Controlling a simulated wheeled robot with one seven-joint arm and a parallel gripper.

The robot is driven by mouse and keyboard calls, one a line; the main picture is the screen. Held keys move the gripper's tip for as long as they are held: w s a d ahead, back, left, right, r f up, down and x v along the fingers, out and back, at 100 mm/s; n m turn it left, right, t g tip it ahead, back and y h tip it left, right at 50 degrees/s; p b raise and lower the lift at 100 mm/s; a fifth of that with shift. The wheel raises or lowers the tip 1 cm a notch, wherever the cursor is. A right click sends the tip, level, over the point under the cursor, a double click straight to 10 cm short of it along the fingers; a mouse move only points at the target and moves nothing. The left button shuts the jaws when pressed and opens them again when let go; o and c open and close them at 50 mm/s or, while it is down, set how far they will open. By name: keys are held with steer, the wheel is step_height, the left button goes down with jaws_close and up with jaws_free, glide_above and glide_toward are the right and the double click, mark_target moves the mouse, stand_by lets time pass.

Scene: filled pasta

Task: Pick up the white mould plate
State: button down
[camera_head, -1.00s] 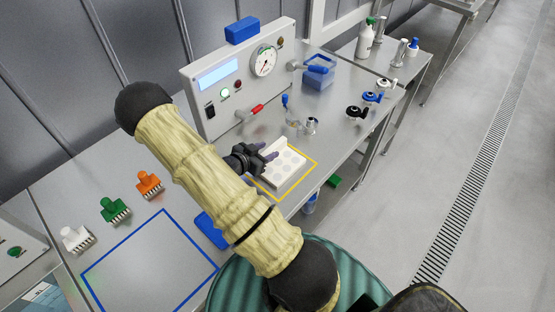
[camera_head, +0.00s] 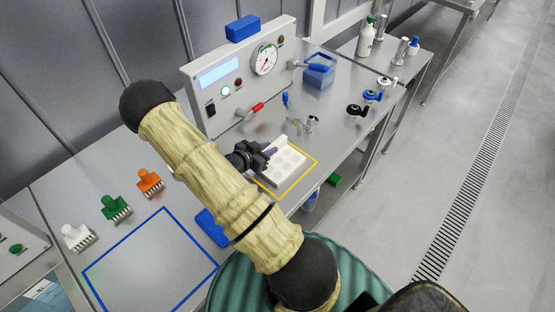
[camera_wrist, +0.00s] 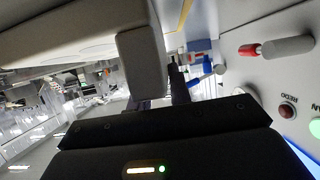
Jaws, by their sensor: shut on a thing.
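The white mould plate (camera_head: 290,165) has round hollows in its top. In the head view it is within or just above the yellow-outlined square (camera_head: 302,186) on the bench; I cannot tell whether it touches the surface. My gripper (camera_head: 268,152) is shut on the plate's left end, with the dark fingers at its edge. In the wrist view the plate is the large pale block (camera_wrist: 140,60) close to the camera, beside the dark fingers (camera_wrist: 163,90). Part of the plate's left end is hidden by the gripper.
A panel with a gauge (camera_head: 264,60) and a red-handled lever (camera_head: 250,110) stands behind. Orange (camera_head: 149,181), green (camera_head: 114,206) and white (camera_head: 75,236) stamp-like tools stand at the left. A blue-outlined area (camera_head: 150,262) is empty. A blue block (camera_head: 212,228) lies beside my arm.

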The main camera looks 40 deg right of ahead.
steer(key=shift+r, duration=0.2)
step_height(320, 180, up, 10)
steer(key=b, duration=0.1)
steer(key=shift+f, duration=0.15)
steer(key=shift+w, duration=0.1)
stand_by(0.8)
